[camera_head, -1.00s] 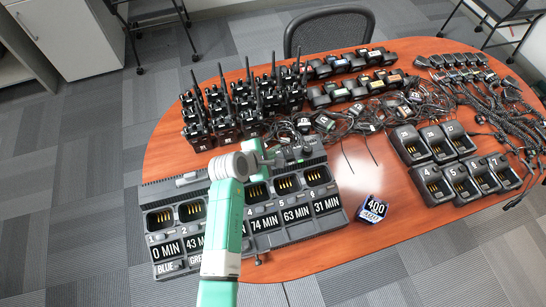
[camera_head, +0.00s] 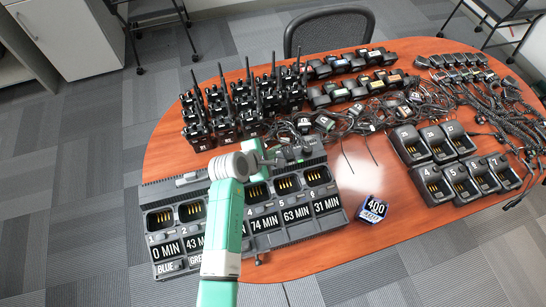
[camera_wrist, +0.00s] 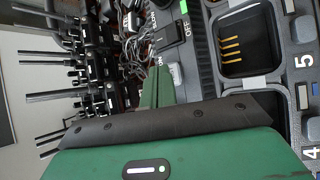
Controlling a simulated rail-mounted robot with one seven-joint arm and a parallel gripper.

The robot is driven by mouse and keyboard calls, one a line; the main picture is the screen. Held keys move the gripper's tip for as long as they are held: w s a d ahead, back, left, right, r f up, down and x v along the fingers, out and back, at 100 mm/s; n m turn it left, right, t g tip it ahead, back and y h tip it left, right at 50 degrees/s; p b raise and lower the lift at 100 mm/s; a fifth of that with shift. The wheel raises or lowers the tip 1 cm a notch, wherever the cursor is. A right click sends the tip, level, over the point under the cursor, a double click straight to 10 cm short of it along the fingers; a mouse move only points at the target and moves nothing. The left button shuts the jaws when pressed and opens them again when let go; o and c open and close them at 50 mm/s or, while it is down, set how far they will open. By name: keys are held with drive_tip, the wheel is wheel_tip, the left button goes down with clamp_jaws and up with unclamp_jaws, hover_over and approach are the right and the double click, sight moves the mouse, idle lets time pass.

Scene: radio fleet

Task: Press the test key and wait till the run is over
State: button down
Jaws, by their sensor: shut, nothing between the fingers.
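The charger unit (camera_head: 335,222) is a long grey box with several bays and number displays, from 0 MIN at the left to 31 MIN at the right. In the wrist view my gripper (camera_wrist: 158,88) is shut and empty, its green fingers close to the unit's upper strip. In the head view my arm hides the middle bays and display.
Black radios (camera_head: 225,115) with upright antennas stand behind the unit. Tangled cables (camera_head: 350,118) lie behind it to the right. Single chargers (camera_head: 440,185) stand at the right. A blue box (camera_head: 372,209) marked 400 sits beside the unit, with bare table around it.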

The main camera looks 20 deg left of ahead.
drive_tip(key=shift+f, duration=0.45)
drive_tip(key=shift+r, duration=0.1)
drive_tip(key=shift+r+p, duration=0.35)
drive_tip(key=shift+p, duration=0.25)
drive_tip(key=shift+r, duration=0.1)
wheel_tip(320, 180, up, 6)
drive_tip(key=p, duration=0.6)
drive_tip(key=shift+p, duration=0.3)
